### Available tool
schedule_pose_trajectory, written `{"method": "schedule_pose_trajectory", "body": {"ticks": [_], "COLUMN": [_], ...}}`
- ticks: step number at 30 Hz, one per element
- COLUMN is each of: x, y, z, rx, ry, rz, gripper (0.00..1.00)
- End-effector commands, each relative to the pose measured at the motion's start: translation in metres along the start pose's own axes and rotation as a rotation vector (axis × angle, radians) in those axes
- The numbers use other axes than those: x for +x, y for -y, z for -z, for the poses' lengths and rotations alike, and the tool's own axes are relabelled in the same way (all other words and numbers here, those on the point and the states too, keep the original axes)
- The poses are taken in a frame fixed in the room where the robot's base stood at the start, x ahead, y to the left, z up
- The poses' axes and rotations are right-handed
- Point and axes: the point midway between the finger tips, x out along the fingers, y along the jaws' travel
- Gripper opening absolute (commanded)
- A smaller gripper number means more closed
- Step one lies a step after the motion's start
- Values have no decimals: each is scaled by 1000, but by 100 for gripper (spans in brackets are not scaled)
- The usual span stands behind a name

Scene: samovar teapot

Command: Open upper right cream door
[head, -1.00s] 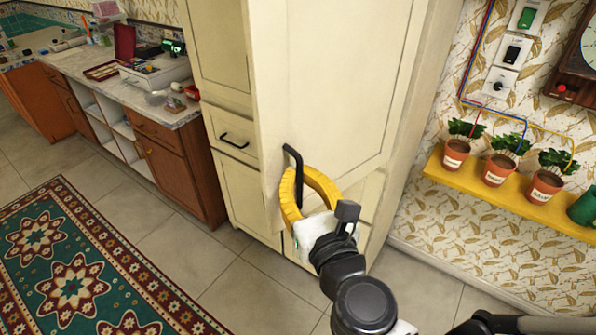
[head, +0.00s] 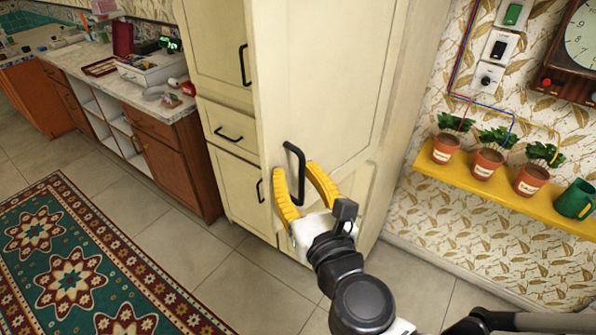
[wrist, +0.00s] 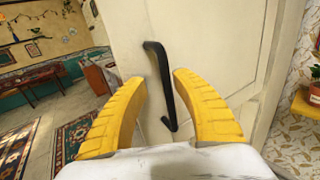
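The upper right cream door (head: 325,85) is the tall panel of the cream cabinet. It stands ajar, its left edge swung out from the cabinet front. Its black bar handle (head: 293,172) is near its lower left corner. My gripper (head: 292,178) has two yellow fingers, spread apart on either side of the handle. In the wrist view the handle (wrist: 160,85) shows between and beyond the open fingers (wrist: 160,88), with a gap on both sides. The door (wrist: 205,40) fills the middle there, with the room visible past its left edge. Whether anything touches the handle is unclear.
The upper left cream door (head: 222,45), a drawer (head: 228,128) and a lower door (head: 238,195) are left of the open door. A yellow shelf (head: 475,188) with potted plants is on the right wall. Open tiled floor and a patterned rug (head: 75,270) lie left.

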Motion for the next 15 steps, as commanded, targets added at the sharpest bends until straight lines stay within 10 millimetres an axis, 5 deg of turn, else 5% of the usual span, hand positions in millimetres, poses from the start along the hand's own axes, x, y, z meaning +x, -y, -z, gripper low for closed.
{"method": "schedule_pose_trajectory", "body": {"ticks": [15], "x": [1], "y": [2], "z": [-16], "rx": [0], "ry": [0], "rz": [5], "gripper": [32]}}
